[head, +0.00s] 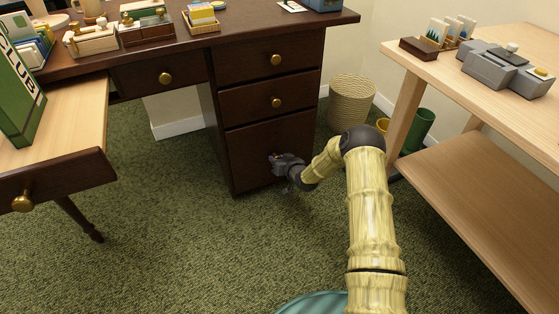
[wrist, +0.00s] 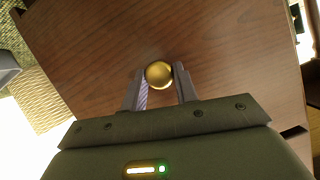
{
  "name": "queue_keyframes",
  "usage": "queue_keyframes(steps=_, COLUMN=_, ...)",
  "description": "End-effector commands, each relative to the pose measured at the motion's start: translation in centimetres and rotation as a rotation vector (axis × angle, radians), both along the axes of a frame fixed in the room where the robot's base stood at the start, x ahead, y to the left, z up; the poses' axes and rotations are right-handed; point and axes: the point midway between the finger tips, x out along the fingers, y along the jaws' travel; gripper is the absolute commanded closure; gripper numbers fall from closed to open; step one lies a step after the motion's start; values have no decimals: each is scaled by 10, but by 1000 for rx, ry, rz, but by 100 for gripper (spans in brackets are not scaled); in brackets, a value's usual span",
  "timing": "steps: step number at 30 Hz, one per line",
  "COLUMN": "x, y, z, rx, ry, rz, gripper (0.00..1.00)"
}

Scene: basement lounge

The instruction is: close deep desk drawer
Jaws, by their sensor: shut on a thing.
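The dark wood desk (head: 262,48) has a stack of drawers on its right side. The deep drawer (head: 247,153) is the lowest and looks flush or nearly flush with the front in the head view. My gripper (head: 275,160) is at its front, near the right side. In the wrist view the drawer front (wrist: 110,45) fills most of the picture. The round brass knob (wrist: 159,74) of the deep drawer sits between the two fingertips of my gripper (wrist: 160,80), which are shut on it. In the head view my gripper hides the knob.
A wide drawer (head: 60,180) at the left is pulled out with a green box (head: 20,90) in it. A wicker basket (head: 351,100) stands right of the desk. A light wood table (head: 500,110) with a lower shelf stands at the right. Green carpet (head: 190,240) is clear in front.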

Motion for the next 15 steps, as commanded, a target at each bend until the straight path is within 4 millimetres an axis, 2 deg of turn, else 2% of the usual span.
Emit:
queue_keyframes(steps=5, x=4, y=0, z=2, rx=2, ry=-9, rz=-4, gripper=100)
queue_keyframes(steps=6, x=4, y=0, z=2, rx=1, ry=-9, rz=-4, gripper=69)
queue_keyframes(steps=9, x=3, y=0, z=2, rx=2, ry=-9, rz=-4, gripper=49)
queue_keyframes(steps=15, x=3, y=-2, z=2, rx=1, ry=-8, rz=-6, gripper=48)
